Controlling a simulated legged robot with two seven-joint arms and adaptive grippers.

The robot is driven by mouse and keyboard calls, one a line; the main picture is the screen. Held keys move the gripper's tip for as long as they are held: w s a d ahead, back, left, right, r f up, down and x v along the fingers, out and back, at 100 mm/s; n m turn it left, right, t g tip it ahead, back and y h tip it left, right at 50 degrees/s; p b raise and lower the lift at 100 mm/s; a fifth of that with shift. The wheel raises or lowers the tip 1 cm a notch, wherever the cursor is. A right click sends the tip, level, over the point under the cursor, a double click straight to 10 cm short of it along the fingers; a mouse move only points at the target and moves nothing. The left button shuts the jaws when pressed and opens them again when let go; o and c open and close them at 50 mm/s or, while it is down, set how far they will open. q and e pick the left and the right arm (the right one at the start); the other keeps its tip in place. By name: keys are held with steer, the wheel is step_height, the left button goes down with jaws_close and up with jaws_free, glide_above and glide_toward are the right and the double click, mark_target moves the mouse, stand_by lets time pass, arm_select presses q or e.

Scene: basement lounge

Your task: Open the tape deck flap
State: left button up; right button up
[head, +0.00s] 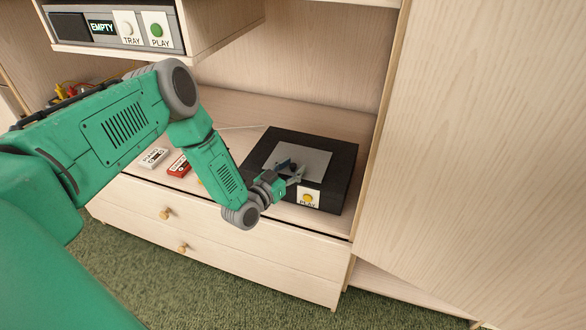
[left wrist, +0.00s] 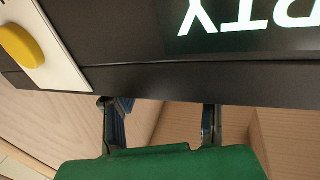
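The black tape deck (head: 338,172) sits on the shelf top, with a light grey square panel (head: 308,157) on its upper face that looks like the flap and appears flat. A yellow PLAY button (head: 308,198) is at its front; it also shows in the left wrist view (left wrist: 20,45), beside upside-down display letters (left wrist: 243,18). My left gripper (head: 298,174) is at the deck's front edge, left of the button, covering part of the panel's near edge. In the left wrist view its fingers (left wrist: 160,112) are apart with nothing between them. Contact cannot be told. My right gripper is out of view.
Cassettes, one white (head: 153,157) and one red (head: 179,165), lie left of the deck behind my left arm. A player (head: 115,28) marked EMPTY stands on the upper shelf. A tall wooden panel (head: 470,150) closes the right side. Drawers (head: 210,240) are below.

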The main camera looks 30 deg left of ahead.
arm_select(q)
steer(key=shift+c, duration=0.4)
jaws_close()
steer(key=shift+r, duration=0.15)
